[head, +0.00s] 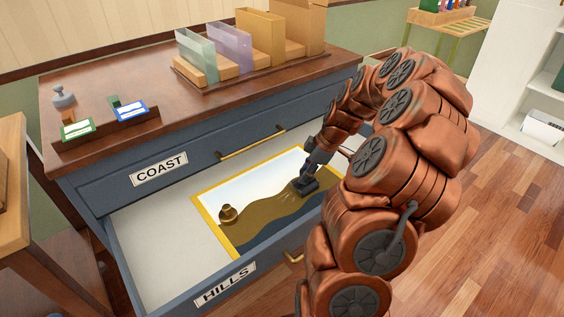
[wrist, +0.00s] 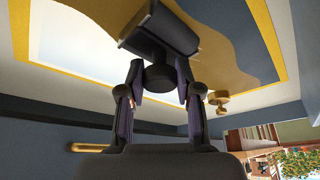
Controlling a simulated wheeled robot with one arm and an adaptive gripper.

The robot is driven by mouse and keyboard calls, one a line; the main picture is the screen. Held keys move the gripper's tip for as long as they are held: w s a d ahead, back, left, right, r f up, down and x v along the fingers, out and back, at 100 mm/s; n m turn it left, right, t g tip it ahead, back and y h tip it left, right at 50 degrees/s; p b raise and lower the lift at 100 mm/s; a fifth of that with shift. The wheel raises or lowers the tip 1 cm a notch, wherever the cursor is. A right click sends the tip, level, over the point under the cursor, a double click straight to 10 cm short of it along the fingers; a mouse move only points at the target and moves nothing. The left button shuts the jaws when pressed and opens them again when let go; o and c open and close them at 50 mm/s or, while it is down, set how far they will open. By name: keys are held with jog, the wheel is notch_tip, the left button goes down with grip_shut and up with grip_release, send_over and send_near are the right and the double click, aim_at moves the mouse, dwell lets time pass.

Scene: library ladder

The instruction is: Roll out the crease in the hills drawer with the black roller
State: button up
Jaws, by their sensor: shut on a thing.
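The hills drawer (head: 165,225) is pulled open, with a HILLS label (head: 226,285) on its front. A yellow-bordered print with brown hills (head: 262,218) lies flat inside. My gripper (head: 317,163) is shut on the black roller (head: 305,187), which is at the print's right part, over the brown hills. In the wrist view, my gripper (wrist: 158,80) grips the roller's round grip, with the wide roller (wrist: 160,38) beyond it against the print. Faint light marks show on the brown beside the roller; I cannot tell if they are the crease.
A brass knob-like weight (head: 228,214) sits on the print's left edge. The COAST drawer (head: 160,175) above is shut. The cabinet top (head: 190,105) holds a rack of upright panels (head: 235,50), a small stamp (head: 63,97) and a tray of labelled blocks (head: 105,128).

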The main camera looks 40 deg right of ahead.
jog(key=shift+d+p, duration=0.3)
jog(key=shift+d, duration=1.15)
jog(key=shift+a+r+p, duration=0.1)
jog(key=shift+r+p, duration=0.05)
jog(key=shift+p, duration=0.25)
jog(key=shift+a+f, duration=0.25)
jog(key=shift+a, duration=0.1)
jog(key=shift+a+r+b, duration=0.1)
jog(key=shift+a+b, duration=1.05)
jog(key=shift+a, duration=4.4)
notch_tip(320, 180, up, 8)
jog(key=p, duration=0.1)
jog(key=shift+r, duration=0.2)
